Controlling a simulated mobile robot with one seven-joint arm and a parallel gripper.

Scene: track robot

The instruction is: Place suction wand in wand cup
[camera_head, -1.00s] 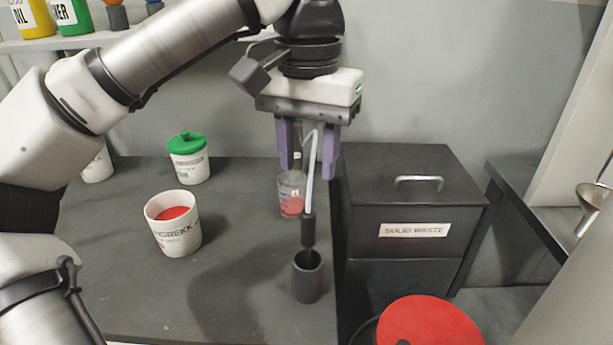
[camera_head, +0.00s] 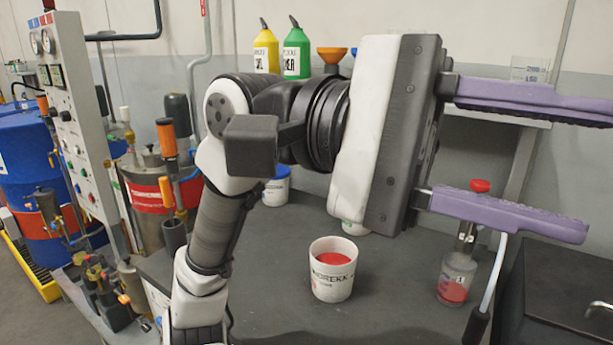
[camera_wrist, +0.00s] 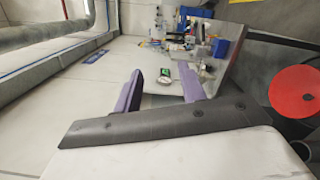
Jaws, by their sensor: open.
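The suction wand (camera_head: 495,272) shows at the lower right in the head view, a pale thin tube with a dark handle (camera_head: 476,325) cut off by the bottom edge. The wand cup is not in view, so I cannot tell whether the handle is in it. My gripper (camera_head: 590,172) is open and raised close to the head camera, turned sideways with its purple fingers pointing right. Nothing is between the fingers. The lower finger passes in front of the wand's upper end. The wrist view shows the gripper's two purple fingers (camera_wrist: 163,82) apart and empty.
A white tub with red contents (camera_head: 334,270) stands on the dark bench. A small bottle with red liquid (camera_head: 456,280) stands beside the wand. The dark waste bin (camera_head: 560,290) is at the right. Drums and valves (camera_head: 160,200) stand at the left.

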